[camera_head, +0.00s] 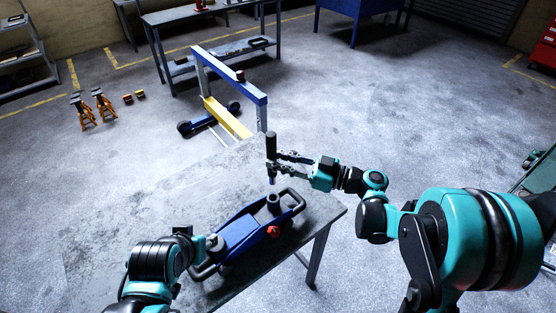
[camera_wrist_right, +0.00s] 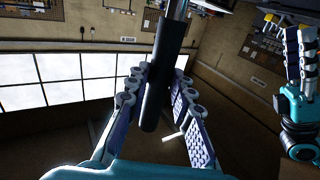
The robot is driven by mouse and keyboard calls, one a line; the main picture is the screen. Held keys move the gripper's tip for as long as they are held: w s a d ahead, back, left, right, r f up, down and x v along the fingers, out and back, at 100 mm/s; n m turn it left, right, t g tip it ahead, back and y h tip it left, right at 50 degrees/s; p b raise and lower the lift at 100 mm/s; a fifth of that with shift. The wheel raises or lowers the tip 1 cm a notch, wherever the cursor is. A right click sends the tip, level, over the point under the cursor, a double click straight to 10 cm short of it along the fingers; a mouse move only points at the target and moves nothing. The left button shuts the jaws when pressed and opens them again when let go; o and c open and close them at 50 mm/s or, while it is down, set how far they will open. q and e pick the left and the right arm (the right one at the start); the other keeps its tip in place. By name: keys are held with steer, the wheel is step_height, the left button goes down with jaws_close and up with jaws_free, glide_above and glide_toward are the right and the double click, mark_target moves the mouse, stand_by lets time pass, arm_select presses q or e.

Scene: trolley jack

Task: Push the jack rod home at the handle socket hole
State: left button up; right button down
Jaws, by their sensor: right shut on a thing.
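The jack rod (camera_head: 271,146) has a black grip and stands nearly upright in the head view. My right gripper (camera_head: 272,157) is shut on it. In the right wrist view the rod's black grip (camera_wrist_right: 157,80) passes between the fingers, with its bare metal part toward the top edge. The blue trolley jack (camera_head: 238,236) lies on the table, and its dark handle socket (camera_head: 273,203) points up. The rod's lower end shows just above the socket, apart from it. My left gripper (camera_head: 212,243) is by the jack's near-left end, its fingers mostly hidden.
The grey table (camera_head: 120,215) is clear left of the jack. A blue and yellow hoist frame (camera_head: 228,110) stands on the floor behind it. Orange axle stands (camera_head: 82,110) are at the far left. A workbench (camera_head: 205,15) stands at the back.

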arm_select(q)
steer(key=shift+f+b, duration=2.7)
steer(key=shift+f, duration=0.05)
arm_select(e)
steer(key=shift+f, duration=2.95)
arm_select(q)
steer(key=shift+f, duration=0.25)
steer(key=shift+f+b, duration=1.25)
steer(key=shift+b, duration=0.2)
arm_select(e)
steer(key=shift+f, duration=1.35)
arm_select(q)
steer(key=shift+f, duration=0.2)
arm_select(e)
steer(key=shift+f, duration=1.25)
steer(key=c, duration=1.2)
jaws_free()
steer(key=v, duration=1.2)
steer(key=shift+s+f, duration=0.1)
steer(key=shift+s, duration=0.05)
